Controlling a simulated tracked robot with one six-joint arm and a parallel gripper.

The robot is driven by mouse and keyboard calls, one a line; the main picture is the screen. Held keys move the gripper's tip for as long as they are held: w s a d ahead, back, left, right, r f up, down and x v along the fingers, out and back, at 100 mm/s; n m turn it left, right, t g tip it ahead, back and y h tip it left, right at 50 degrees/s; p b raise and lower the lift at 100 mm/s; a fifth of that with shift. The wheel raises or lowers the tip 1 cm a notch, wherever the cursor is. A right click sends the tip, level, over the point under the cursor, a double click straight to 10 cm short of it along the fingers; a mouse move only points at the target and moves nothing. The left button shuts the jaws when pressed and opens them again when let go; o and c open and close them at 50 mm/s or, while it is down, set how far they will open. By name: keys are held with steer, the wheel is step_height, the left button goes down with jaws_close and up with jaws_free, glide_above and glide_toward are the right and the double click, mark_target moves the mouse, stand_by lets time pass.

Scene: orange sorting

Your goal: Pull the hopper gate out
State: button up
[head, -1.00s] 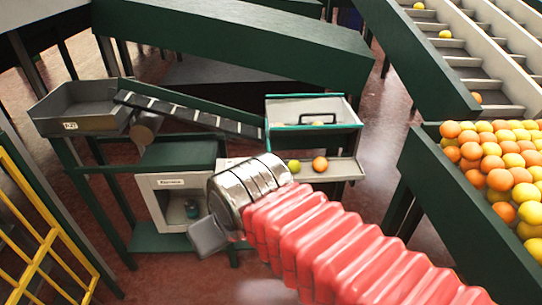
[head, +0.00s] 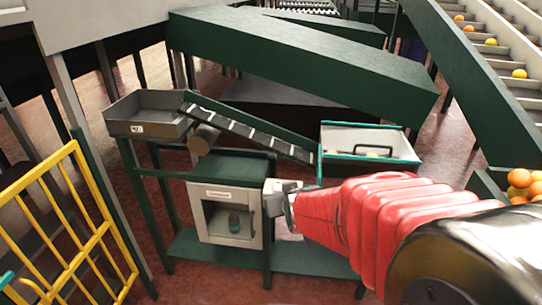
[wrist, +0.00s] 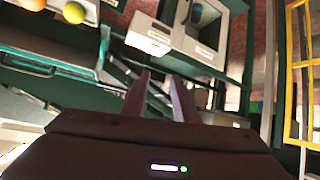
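The hopper (head: 410,165) is a pale open-topped box with a green rim at the lower end of the sloped belt. A dark loop handle, which I take to be the gate's, (head: 372,146) stands at the hopper's front side. A bit of yellow fruit shows behind it. My gripper (wrist: 161,78) is open and empty in the wrist view, its two dark fingers apart. In the head view my gripper (head: 280,200) is low and left of the hopper, near the cabinet, apart from the handle. The red sleeve of my arm hides what is below the hopper.
A white cabinet (head: 208,190) with a cup inside stands left of my gripper. The sloped belt (head: 250,130) runs from a grey bin (head: 145,118) to the hopper. A yellow railing (head: 75,225) is at left. An orange (wrist: 32,4) and a yellow-green fruit (wrist: 74,12) show top left in the wrist view.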

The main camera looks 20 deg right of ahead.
steer(key=w+d+f+t+h, duration=0.1)
steer(key=w+d+f+t, duration=0.25)
steer(key=d+f, duration=0.4)
steer(key=s+d+f+m+t+h, duration=0.1)
steer(key=d+f, duration=0.1)
steer(key=d, duration=0.2)
steer(key=s+d+f+m+t+h, duration=0.1)
steer(key=s+d+f, duration=0.1)
steer(key=d, duration=0.3)
steer(key=shift+s+f+m+t+h, duration=0.25)
steer(key=shift+f+m+t+h, duration=0.05)
steer(key=shift+t, duration=0.05)
